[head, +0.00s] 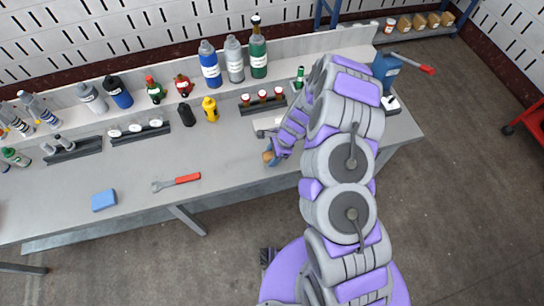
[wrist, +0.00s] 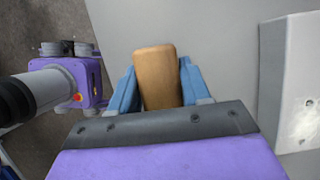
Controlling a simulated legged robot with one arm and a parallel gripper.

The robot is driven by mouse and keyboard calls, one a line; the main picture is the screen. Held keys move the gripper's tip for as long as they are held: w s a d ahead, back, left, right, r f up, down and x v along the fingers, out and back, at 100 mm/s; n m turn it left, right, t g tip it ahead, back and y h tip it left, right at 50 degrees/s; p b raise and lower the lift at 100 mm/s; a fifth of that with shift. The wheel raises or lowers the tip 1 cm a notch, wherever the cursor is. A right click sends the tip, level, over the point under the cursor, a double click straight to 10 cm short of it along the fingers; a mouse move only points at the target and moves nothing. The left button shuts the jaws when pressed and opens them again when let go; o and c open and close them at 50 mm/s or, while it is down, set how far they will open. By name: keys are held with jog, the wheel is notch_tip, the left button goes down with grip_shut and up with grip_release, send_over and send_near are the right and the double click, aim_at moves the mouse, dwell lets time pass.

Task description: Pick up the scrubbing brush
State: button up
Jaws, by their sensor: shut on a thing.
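The scrubbing brush (wrist: 157,78) shows in the wrist view as a tan, wooden-looking block with rounded corners. It sits between the two blue fingers of my gripper (wrist: 157,88), which is shut on it. In the head view the brush is a small tan patch (head: 267,157) at the end of my gripper (head: 271,158), near the front edge of the grey workbench (head: 235,170). My arm and fingers hide most of it there. Its bristles are not visible. I cannot tell whether it touches the bench top.
A white box-like object (head: 267,124) stands just behind my gripper; the wrist view likely shows it at right (wrist: 292,80). A red-handled wrench (head: 176,182) and blue sponge (head: 103,200) lie left. Bottles (head: 210,66) line the back shelf. The bench between wrench and gripper is clear.

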aim_at(270, 157)
jog(key=c, duration=0.3)
jog(key=shift+r, duration=0.4)
jog(key=r, duration=0.1)
jog(key=r+p, duration=0.1)
jog(key=r, duration=0.1)
jog(key=shift+s+d, duration=0.2)
jog(key=shift+s, duration=0.15)
jog(key=s+d+p, duration=0.1)
jog(key=s+d, duration=0.2)
jog(key=s, duration=0.3)
jog(key=s+d+r+p, duration=0.1)
jog(key=s+d, duration=0.3)
jog(key=s, duration=0.3)
jog(key=shift+s, duration=0.2)
jog(key=shift+d+r, duration=0.1)
